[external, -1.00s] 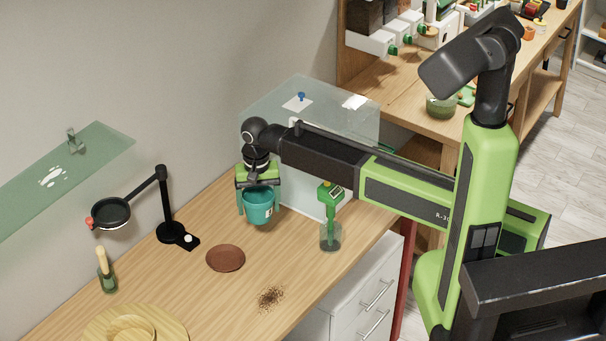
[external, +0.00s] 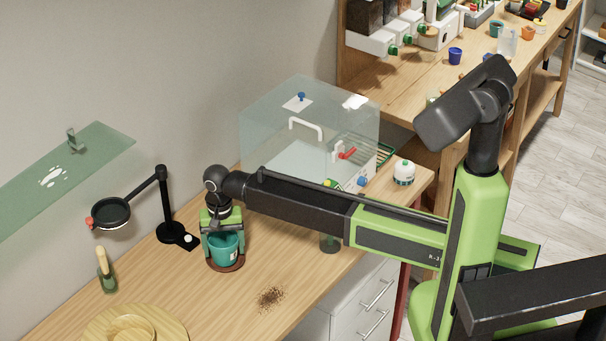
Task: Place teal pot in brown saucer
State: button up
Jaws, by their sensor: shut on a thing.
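The teal pot (external: 223,250) is upright between the fingers of my gripper (external: 222,244), which is shut on it. The pot is over the brown saucer (external: 239,266), whose rim shows around and below the pot's base. The pot appears to be at or very near the saucer's surface; I cannot tell whether it touches. The gripper points down from above, and its body hides part of the pot's back side.
A black magnifier lamp (external: 166,205) stands left of the saucer. A green-handled tool (external: 106,270) and a round wooden tray (external: 172,326) are at the left. Spilled soil (external: 270,297) lies to the front right. A clear case (external: 300,130) stands behind.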

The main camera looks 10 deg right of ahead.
jog(key=shift+f, duration=0.4)
jog(key=o, duration=1.4)
notch_tip(320, 180, up, 12)
jog(key=p, duration=1.2)
jog(key=shift+r, duration=0.2)
jog(key=shift+w, duration=0.1)
